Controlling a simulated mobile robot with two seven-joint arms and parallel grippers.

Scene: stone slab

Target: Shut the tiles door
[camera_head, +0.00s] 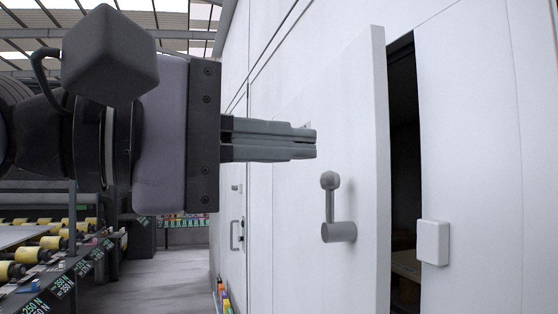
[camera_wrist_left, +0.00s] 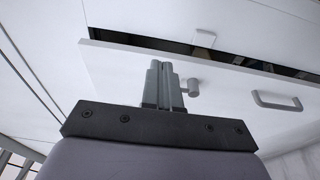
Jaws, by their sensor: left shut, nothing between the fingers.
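The white door (camera_head: 350,120) stands partly open, with a dark gap (camera_head: 404,180) between its edge and the wall. A grey lever handle (camera_head: 335,215) sticks out from the door's face. My left gripper (camera_head: 314,142) is shut and empty, its fingertips in front of the door above and left of the handle; I cannot tell whether they touch the door. In the left wrist view the shut fingers (camera_wrist_left: 164,70) point at the door (camera_wrist_left: 130,65), with the handle (camera_wrist_left: 193,87) just right of them and the gap beyond. My right gripper is not in view.
A white box (camera_head: 433,242) is fixed to the wall right of the gap. A bar handle (camera_wrist_left: 277,101) shows in the left wrist view. A roller conveyor (camera_head: 45,245) stands at the left, with clear grey floor (camera_head: 165,270) between it and the wall.

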